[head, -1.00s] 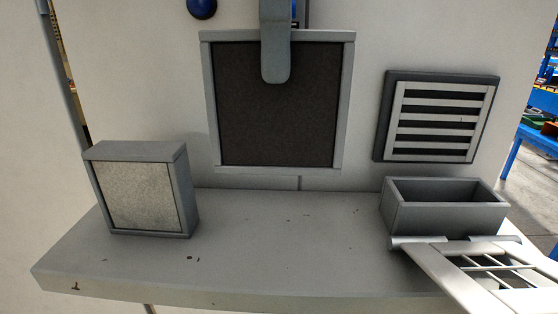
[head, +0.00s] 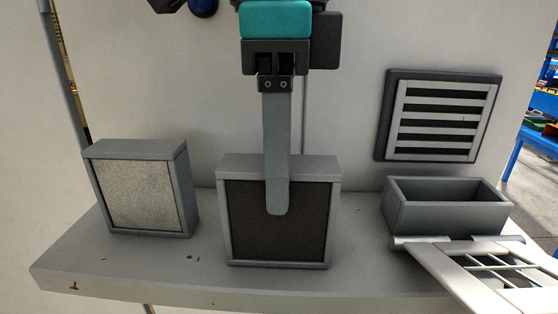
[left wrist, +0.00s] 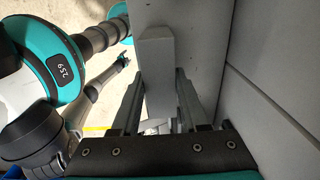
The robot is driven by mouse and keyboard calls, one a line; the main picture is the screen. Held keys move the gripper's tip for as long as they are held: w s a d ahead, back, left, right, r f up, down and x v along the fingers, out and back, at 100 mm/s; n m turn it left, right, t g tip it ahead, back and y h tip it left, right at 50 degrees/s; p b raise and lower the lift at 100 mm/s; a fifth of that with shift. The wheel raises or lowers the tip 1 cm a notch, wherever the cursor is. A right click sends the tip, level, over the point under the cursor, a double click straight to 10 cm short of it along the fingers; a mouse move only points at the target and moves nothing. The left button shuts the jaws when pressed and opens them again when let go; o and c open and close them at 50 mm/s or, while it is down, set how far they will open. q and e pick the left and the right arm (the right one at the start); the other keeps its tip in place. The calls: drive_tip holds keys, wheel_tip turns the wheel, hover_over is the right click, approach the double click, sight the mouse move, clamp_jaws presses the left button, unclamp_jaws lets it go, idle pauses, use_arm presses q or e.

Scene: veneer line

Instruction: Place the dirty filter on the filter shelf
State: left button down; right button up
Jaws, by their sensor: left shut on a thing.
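The dirty filter (head: 250,225), a grey-framed box with a dark brown face, is upright at the middle of the filter shelf (head: 110,265). Its lower edge is at the shelf top; I cannot tell if it touches. My left gripper (head: 277,195) comes down from above and is shut on the filter's frame, one finger in front of the dark face. In the left wrist view the grey frame (left wrist: 154,60) lies between the two fingers of my left gripper (left wrist: 160,85). My right gripper is not in view.
A filter with a pale face (head: 138,195) stands on the shelf at left. An open grey bin (head: 450,218) stands at the right end. A white barred frame (head: 465,262) is in front of the bin. A slatted vent (head: 438,118) is on the wall. Shelf gaps lie on both sides of the dirty filter.

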use_arm(q)
drive_tip(key=shift+f, duration=0.1)
drive_tip(key=shift+c, duration=2.1)
unclamp_jaws()
wheel_tip(320, 180, up, 12)
drive_tip(key=p, duration=0.1)
